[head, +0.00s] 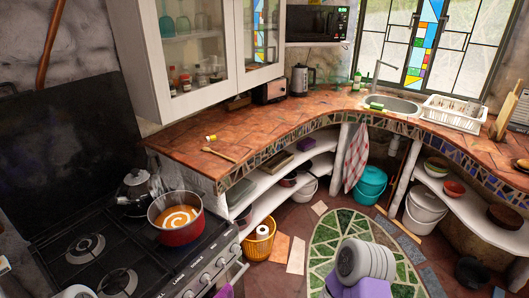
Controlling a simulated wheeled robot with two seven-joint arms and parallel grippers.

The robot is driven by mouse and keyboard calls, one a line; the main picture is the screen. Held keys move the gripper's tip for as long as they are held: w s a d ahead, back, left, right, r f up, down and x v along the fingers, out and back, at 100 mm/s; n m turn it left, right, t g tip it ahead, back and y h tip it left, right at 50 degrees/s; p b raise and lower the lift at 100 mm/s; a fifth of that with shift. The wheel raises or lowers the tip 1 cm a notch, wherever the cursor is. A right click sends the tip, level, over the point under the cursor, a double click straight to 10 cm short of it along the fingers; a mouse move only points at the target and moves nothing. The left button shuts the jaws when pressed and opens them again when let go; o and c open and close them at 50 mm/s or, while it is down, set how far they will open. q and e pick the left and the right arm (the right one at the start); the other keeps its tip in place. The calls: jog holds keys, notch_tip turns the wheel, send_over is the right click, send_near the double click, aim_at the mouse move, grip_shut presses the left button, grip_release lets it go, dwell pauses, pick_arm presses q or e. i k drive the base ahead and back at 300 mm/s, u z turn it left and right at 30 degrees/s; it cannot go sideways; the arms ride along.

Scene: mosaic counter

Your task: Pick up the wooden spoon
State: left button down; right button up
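The wooden spoon (219,154) lies flat on the terracotta-tiled counter (180,145), near the counter's front edge and behind the stove. Nothing is touching or covering it. Neither gripper's fingers show in the head view. Only white and purple parts that look like my own arms show along the bottom edge, well apart from the spoon.
A small yellow-and-white container (211,138) stands just behind the spoon. A red pot of orange soup (176,220) and a kettle (137,190) sit on the black stove (100,255). A white wall cabinet (190,55) hangs above the counter. A toaster (270,91) stands farther back.

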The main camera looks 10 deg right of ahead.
aim_at(206, 149)
jog(key=z, duration=1.2)
jog(key=i, duration=3.1)
jog(key=u, duration=2.3)
